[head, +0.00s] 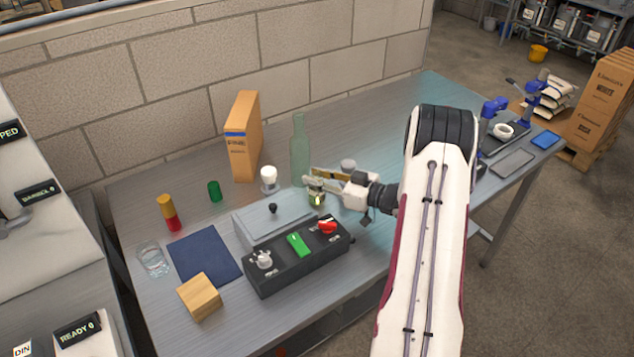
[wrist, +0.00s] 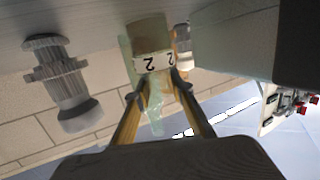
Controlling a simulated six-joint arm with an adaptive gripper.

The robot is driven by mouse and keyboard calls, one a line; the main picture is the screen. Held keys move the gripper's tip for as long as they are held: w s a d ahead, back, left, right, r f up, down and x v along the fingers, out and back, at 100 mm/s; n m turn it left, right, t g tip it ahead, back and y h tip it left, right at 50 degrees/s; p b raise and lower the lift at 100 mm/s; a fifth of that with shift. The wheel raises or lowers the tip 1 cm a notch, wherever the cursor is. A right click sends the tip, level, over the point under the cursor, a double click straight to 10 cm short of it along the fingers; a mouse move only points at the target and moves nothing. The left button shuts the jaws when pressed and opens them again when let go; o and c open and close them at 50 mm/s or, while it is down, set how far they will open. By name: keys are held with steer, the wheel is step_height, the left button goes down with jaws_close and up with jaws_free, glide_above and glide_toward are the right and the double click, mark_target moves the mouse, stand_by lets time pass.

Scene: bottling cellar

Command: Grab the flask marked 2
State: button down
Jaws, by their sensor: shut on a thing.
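A tall green bottle (head: 300,150) stands just behind my gripper. A white-topped vessel (head: 268,180) is to the left, near a cardboard box (head: 243,140). The black control box (head: 297,258) with green and red controls is in front. A wooden block (head: 199,297) lies front left.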

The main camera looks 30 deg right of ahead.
step_height(320, 180, up, 10)
stand_by(0.8)
